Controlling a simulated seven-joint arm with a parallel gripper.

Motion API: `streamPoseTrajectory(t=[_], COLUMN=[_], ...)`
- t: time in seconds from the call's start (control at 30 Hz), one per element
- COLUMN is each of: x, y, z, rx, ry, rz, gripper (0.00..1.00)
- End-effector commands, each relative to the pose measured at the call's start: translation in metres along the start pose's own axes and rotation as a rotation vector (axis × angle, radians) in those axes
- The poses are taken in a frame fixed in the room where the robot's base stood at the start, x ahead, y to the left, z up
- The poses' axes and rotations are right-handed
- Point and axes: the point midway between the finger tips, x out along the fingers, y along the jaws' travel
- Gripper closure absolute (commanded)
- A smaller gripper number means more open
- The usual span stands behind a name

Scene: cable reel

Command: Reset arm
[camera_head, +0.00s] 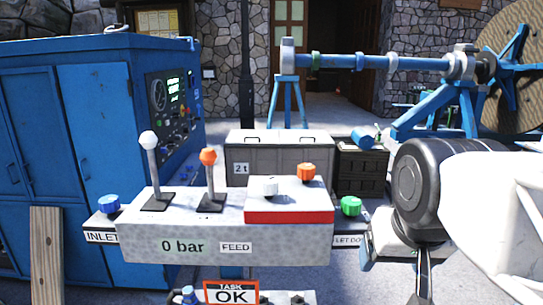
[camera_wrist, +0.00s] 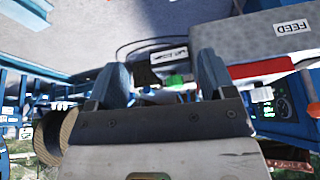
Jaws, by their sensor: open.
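My gripper shows in the wrist view (camera_wrist: 165,78), with its two blue-grey fingers spread apart and nothing visibly held between them. In the head view my arm reaches in from the right, and its hand is right of the grey control console (camera_head: 180,238), apart from it. The console reads "0 bar" and "FEED". It carries a white-knobbed lever (camera_head: 149,150) and an orange-knobbed lever (camera_head: 209,170), both upright or nearly so. A green knob (camera_head: 350,206) is on its right end and a blue knob (camera_head: 109,204) on its left.
A blue cabinet (camera_head: 90,120) stands at left. A grey box marked "2t" (camera_head: 275,155) and a dark crate (camera_head: 361,172) stand behind. A blue shaft (camera_head: 340,62) on stands leads to a wooden reel (camera_head: 520,90).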

Motion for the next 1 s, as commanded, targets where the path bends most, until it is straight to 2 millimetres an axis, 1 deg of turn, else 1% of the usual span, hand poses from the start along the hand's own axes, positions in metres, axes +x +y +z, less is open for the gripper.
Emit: streamPoseTrajectory(t=[0.03,0.2,0.53,0.83,1.0], x=[0.0,0.0,0.002,0.033,0.054], y=[0.0,0.001,0.003,0.004,0.006], z=[0.006,0.021,0.042,0.046,0.051], rx=[-0.01,-0.044,-0.092,-0.084,-0.079], ry=[0.009,0.035,0.07,-0.015,-0.077], rz=[-0.001,-0.003,-0.004,0.003,0.009], gripper=[0.24,0.24,0.24,0.24,0.24])
